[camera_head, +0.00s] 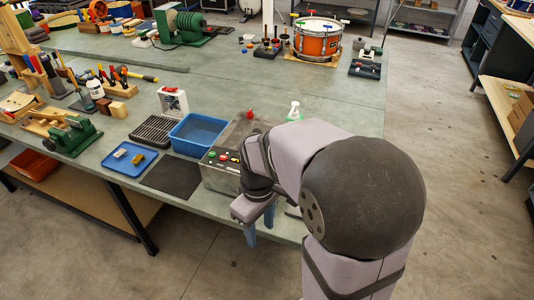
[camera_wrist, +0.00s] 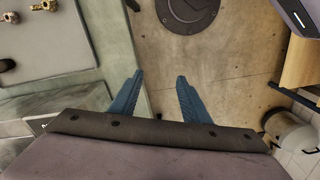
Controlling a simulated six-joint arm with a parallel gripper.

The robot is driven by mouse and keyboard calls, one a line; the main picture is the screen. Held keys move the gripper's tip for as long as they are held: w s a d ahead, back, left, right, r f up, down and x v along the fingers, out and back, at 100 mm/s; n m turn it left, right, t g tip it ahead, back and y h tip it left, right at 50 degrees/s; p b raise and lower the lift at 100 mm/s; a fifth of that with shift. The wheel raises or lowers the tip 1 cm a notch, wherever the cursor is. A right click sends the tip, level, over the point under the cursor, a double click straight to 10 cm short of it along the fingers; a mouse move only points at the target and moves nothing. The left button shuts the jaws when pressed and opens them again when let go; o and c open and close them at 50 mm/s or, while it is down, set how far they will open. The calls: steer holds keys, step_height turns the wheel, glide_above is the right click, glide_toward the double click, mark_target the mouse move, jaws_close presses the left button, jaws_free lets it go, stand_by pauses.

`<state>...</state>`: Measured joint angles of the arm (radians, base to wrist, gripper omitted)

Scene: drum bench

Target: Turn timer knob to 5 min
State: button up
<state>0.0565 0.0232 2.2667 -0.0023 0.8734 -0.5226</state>
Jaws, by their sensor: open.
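A metal control box (camera_head: 219,180) stands at the front edge of the bench, with red, green and other small controls (camera_head: 222,156) on its sloped face. I cannot make out the timer knob or its setting; my arm covers the right part of the box. My gripper (camera_head: 260,226) hangs at the bench's front edge, just right of and below the box. Its two blue fingers are apart and empty. In the wrist view my gripper (camera_wrist: 160,75) is open above bare floor, touching nothing.
Left of the box are a blue bin (camera_head: 197,133), a black mat (camera_head: 171,176), a slotted black tray (camera_head: 156,130) and a blue tray (camera_head: 117,163). A white bottle (camera_head: 295,110) stands behind my arm. A round dark plate (camera_wrist: 188,10) lies on the floor.

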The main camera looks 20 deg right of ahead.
steer(key=w+d+r+n+p, duration=0.2)
steer(key=w+r+n, duration=0.2)
steer(key=w+d+r+n+p, duration=0.3)
steer(key=w+r+n, duration=0.2)
steer(key=w+d+r+n+p, duration=0.2)
steer(key=w+r+n, duration=0.2)
steer(key=w, duration=0.1)
steer(key=shift+w+d+r+n, duration=0.25)
steer(key=shift+d+r+n, duration=0.1)
steer(key=shift+d+n, duration=0.05)
steer(key=shift+w+d+r+n+p, duration=0.25)
steer(key=shift+w+d+n+p, duration=0.1)
steer(key=shift+n, duration=0.15)
steer(key=shift+s+f+p, duration=0.15)
steer(key=shift+f+p, duration=0.3)
steer(key=shift+f, duration=1.4)
steer(key=shift+s+f+p, duration=0.1)
steer(key=shift+f+p, duration=0.35)
steer(key=shift+f, duration=1.4)
steer(key=shift+c, duration=0.6)
steer(key=c, duration=0.9)
